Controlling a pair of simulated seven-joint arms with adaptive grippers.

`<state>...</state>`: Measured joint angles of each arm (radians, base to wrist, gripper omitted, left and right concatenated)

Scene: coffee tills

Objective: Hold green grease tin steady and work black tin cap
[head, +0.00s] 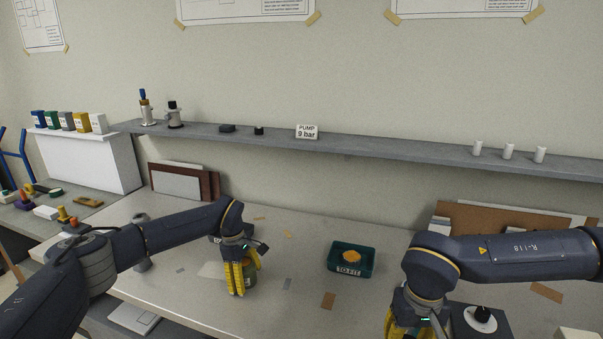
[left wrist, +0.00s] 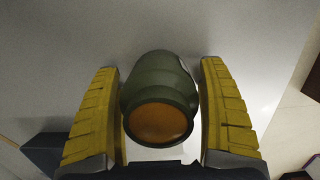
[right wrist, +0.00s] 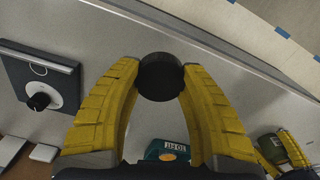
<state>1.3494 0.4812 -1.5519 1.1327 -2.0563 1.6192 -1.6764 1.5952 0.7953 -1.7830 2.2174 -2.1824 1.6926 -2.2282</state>
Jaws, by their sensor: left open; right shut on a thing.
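The green grease tin (left wrist: 160,80) stands on the bench, uncapped, its orange contents showing in the left wrist view. My left gripper (head: 243,284) is open around it, with a gap on each side between finger and tin. In the head view the yellow fingers partly hide the tin. The black tin cap (right wrist: 160,77) is in my right gripper (right wrist: 160,80), whose fingertips are shut on its sides. In the head view this gripper is at the lower right, its fingertips below the picture edge. The tin also shows in the right wrist view (right wrist: 270,146).
A teal tray (head: 350,271) marked TO FIT, holding an orange thing, stands between the grippers. A box with a black knob (right wrist: 38,101) is beside my right gripper. A shelf (head: 390,152) with small items runs along the wall. Bench between tin and tray is mostly clear.

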